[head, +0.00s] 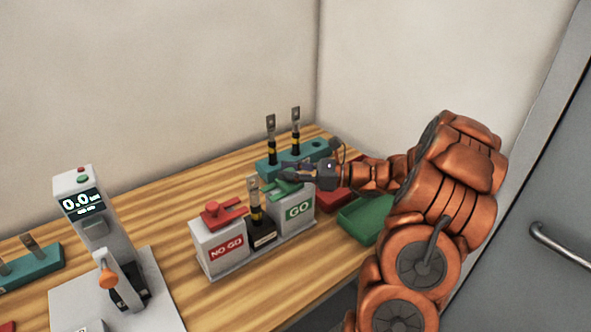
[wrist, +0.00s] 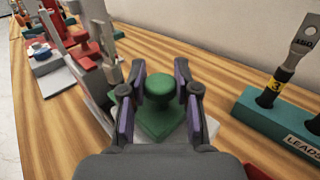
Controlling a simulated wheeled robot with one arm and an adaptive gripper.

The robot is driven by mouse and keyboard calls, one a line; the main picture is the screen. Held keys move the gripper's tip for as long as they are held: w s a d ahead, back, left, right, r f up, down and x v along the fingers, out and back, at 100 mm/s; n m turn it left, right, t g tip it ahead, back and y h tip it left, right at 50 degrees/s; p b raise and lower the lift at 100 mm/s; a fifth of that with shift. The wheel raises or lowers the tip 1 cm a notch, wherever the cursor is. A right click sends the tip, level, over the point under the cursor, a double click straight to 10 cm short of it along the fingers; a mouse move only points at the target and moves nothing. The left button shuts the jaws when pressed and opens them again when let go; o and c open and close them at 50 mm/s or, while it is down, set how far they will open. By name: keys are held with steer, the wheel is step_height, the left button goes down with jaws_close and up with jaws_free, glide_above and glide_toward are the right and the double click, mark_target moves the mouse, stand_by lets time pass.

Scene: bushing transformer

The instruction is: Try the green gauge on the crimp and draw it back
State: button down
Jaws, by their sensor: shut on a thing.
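The green gauge (head: 284,188) is at the top of the grey GO block (head: 300,210), partly hidden by my gripper (head: 290,173). In the wrist view the gauge shows as a green plate with a round knob (wrist: 190,87). My gripper (wrist: 160,88) is shut on the gauge, with a finger on either side of green. I cannot tell whether the gauge touches the block. The lead with the crimp (head: 256,203) stands upright in a black holder (head: 263,235), left of the GO block and apart from the gauge.
The red gauge (head: 222,213) sits on the NO GO block (head: 220,248). A teal rack (head: 305,158) with two upright leads stands behind. Red and green trays (head: 365,218) lie to the right. A tester with a 0.0 display (head: 82,203) stands left.

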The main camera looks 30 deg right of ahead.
steer(key=shift+d, duration=0.15)
steer(key=c, duration=1)
jaws_free()
steer(key=shift+d, duration=0.15)
steer(key=shift+o, duration=0.8)
steer(key=v, duration=1.2)
